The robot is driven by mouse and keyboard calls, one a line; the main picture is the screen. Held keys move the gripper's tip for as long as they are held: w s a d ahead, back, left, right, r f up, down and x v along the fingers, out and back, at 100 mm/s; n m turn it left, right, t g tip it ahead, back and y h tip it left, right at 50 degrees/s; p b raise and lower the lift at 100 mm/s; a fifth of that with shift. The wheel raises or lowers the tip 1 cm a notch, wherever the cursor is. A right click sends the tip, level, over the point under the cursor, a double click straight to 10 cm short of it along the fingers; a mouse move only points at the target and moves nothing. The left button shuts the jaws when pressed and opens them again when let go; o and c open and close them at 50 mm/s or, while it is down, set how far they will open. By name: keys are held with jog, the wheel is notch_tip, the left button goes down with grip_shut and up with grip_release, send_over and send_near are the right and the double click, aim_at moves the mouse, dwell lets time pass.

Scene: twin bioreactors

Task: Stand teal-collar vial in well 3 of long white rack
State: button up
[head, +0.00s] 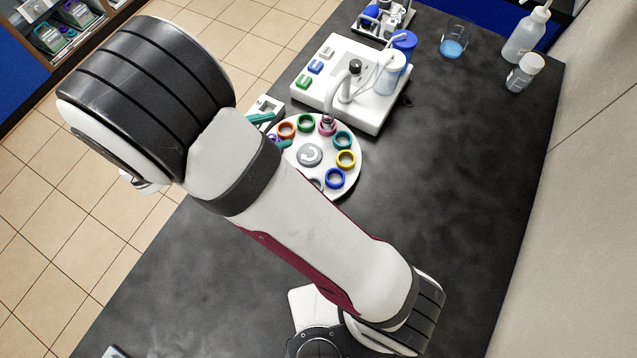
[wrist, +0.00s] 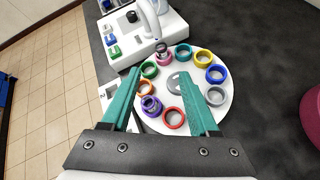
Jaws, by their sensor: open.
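A round white carousel (head: 353,182) carries several coloured rings. Its teal ring (head: 343,140) is at the upper right in the head view and at the far edge in the wrist view (wrist: 183,52). I cannot make out a vial in it. My gripper (wrist: 161,72) is open and empty, its teal fingers spread above the carousel. In the head view, the fingertips partly show beside my arm. A white block (wrist: 106,92) lies left of the carousel, largely hidden by a finger. I cannot tell whether it is the long white rack, and its wells are not readable.
A white machine (head: 372,115) with coloured buttons and a spout stands behind the carousel, its spout over a pink ring (head: 327,126). A beaker (head: 453,42) and bottles (head: 527,35) stand at the far right. The dark bench (head: 450,170) is clear right of the carousel.

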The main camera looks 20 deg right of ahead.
jog(key=s+d+r+m+g+y, duration=0.4)
jog(key=s+d+r+m+g, duration=0.25)
jog(key=s+d+m, duration=0.5)
jog(key=s+a+r+m+y, duration=0.1)
jog(key=s+a+m+y, duration=0.2)
jog(key=m, duration=0.4)
jog(key=s+a+r+m+t+y, duration=0.1)
jog(key=s+a+m+y, duration=0.2)
jog(key=s+m+y, duration=0.2)
jog(key=shift+s+a+m, duration=0.15)
jog(key=shift+s+m, duration=0.4)
jog(key=shift+m, duration=0.4)
